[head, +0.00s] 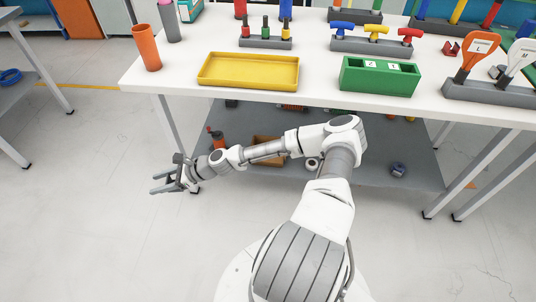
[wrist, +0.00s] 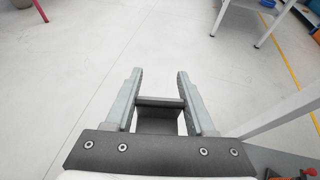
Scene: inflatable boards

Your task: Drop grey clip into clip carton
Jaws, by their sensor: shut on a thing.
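My gripper (head: 160,185) is held out left of the white table, over the bare floor. In the wrist view my gripper (wrist: 160,75) has its two fingers apart with a dark grey piece (wrist: 160,103) between them, which I take as the grey clip. In the head view this piece cannot be made out. A brown box (head: 268,151) stands on the lower shelf, partly hidden behind my arm. A green box (head: 379,77) with two small white labels stands on the table top. No marking tells me which box is the clip carton.
A yellow tray (head: 248,84) lies on the white table (head: 190,68), with an orange cup (head: 146,48) left of it. Several tool racks stand behind. The grey lower shelf (head: 385,150) holds loose items.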

